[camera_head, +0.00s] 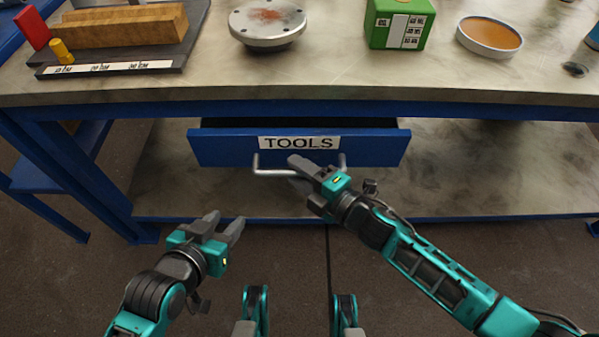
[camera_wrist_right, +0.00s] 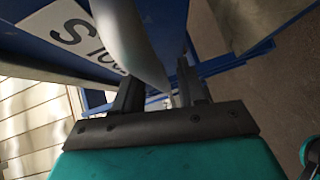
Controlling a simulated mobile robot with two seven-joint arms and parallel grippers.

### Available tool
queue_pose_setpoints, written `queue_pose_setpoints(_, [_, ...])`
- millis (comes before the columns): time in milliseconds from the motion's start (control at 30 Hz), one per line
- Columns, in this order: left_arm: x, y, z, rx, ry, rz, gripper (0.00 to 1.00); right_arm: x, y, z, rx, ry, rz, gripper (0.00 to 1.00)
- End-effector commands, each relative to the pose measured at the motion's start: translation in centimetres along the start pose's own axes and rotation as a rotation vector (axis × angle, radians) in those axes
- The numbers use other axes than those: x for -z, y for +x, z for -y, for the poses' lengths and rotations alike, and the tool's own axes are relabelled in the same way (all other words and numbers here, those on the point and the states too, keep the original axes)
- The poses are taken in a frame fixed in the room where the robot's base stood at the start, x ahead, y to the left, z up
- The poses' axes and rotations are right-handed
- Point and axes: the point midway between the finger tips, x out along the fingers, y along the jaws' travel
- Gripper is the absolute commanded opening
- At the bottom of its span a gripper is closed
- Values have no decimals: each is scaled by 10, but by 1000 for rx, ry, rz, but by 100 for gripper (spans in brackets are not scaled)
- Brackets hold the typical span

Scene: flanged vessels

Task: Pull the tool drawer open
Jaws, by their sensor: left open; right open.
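The blue tool drawer (camera_head: 220,148) hangs under the bench top and carries a white TOOLS label (camera_head: 299,142). A dark gap shows above its front. Its silver bar handle (camera_head: 268,172) is partly hidden by my right gripper (camera_head: 298,168), which is open at the handle's middle. In the right wrist view, the handle (camera_wrist_right: 132,45) passes between the two open fingers; whether either touches it I cannot tell. My left gripper (camera_head: 226,224) is open and empty, in front of and below the drawer, over the floor.
On the bench top (camera_head: 340,75) stand a flanged metal disc (camera_head: 267,22), a green box (camera_head: 400,22), a round dish (camera_head: 489,36) and a dark tray (camera_head: 110,68) with wooden blocks. A lower shelf (camera_head: 480,180) lies beneath the drawer. The floor in front is clear.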

Motion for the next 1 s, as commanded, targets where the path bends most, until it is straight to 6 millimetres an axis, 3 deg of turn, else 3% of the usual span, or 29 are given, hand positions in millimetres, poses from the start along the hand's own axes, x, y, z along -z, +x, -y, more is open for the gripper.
queue_pose_setpoints(333, [1,0,-1,-2,-1,-1,43,0,4,0,0,0,1,41])
queue_pose_setpoints(767, [1,0,0,-1,4,-4,43,0,4,0,0,0,1,0])
queue_pose_setpoints(1000, [1,0,0,0,5,-4,43,0,3,0,0,0,1,0])
